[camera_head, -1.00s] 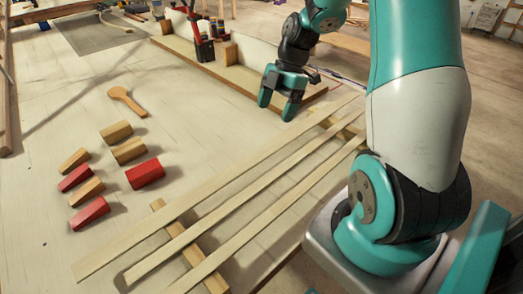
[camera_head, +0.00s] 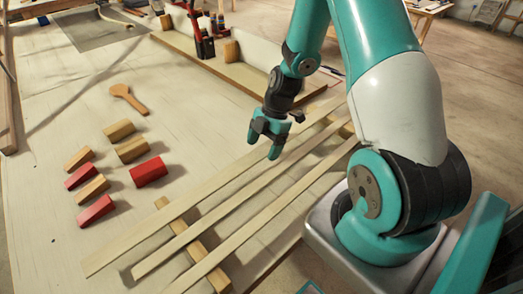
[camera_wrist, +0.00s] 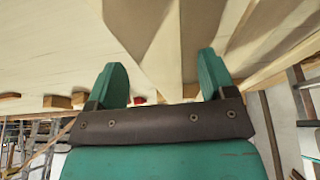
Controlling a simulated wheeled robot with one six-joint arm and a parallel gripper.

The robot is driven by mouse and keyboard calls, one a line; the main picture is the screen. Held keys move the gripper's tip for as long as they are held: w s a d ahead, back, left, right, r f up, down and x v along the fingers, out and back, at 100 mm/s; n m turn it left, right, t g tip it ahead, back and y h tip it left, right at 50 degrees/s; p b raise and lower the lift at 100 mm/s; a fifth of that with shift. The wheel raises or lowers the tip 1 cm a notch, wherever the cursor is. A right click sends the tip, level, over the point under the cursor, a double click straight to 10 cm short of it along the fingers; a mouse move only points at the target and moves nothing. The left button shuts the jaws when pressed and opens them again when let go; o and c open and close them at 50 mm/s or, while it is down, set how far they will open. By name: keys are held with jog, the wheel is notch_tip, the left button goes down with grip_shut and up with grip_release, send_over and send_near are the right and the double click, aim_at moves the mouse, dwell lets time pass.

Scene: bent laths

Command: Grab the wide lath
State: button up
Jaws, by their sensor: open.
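Three pale laths lie side by side across wooden cross pieces in the head view. The left lath (camera_head: 200,196) looks the widest, though the difference is small. The middle lath (camera_head: 235,208) and the right lath (camera_head: 255,220) run beside it. My gripper (camera_head: 264,144) is open and empty, pointing down over the far half of the left lath. In the wrist view my two fingers (camera_wrist: 161,60) stand apart with pale wood between them. I cannot tell there how far below the fingertips the lath is.
Left of the laths lie several wood and red blocks (camera_head: 149,171) and a wooden spoon-shaped piece (camera_head: 127,98). A cross piece (camera_head: 186,232) lies under the laths' near part. A long tray with tools (camera_head: 207,50) stands behind. The table between the blocks and laths is clear.

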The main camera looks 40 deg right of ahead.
jog(key=c, duration=1.1)
